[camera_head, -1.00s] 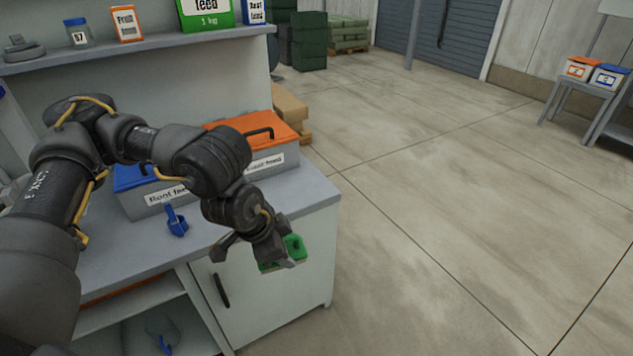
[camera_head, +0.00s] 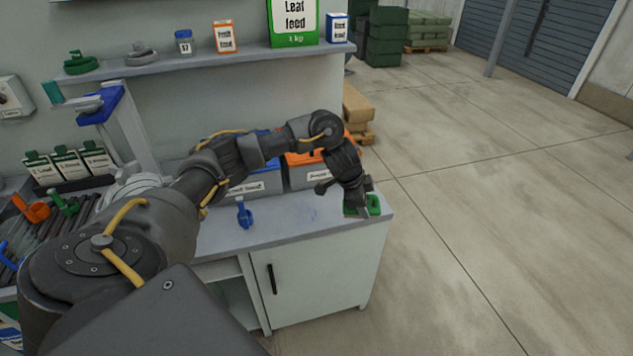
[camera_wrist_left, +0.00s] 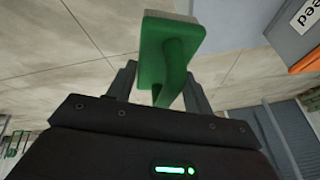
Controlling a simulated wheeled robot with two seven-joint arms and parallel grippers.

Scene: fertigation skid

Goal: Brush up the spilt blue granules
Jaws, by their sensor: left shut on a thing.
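My left gripper (camera_head: 352,190) is shut on the green hand brush (camera_head: 373,205), over the right end of the grey counter (camera_head: 215,238). In the left wrist view the green brush (camera_wrist_left: 170,40) sits by its handle between the two fingers of the gripper (camera_wrist_left: 160,85), its pale bristle side just showing at the top. A faint bluish patch (camera_head: 308,213), perhaps the granules, lies on the counter left of the brush; single grains are too small to tell. Whether the bristles touch the counter I cannot tell. My right gripper is not in view.
A blue scoop (camera_head: 244,216) stands on the counter left of the patch. Behind are a blue-lidded bin (camera_head: 247,187) and an orange-lidded bin (camera_head: 310,174), partly hidden by my arm. A shelf (camera_head: 200,58) with boxes runs above. Open floor (camera_head: 480,220) lies right.

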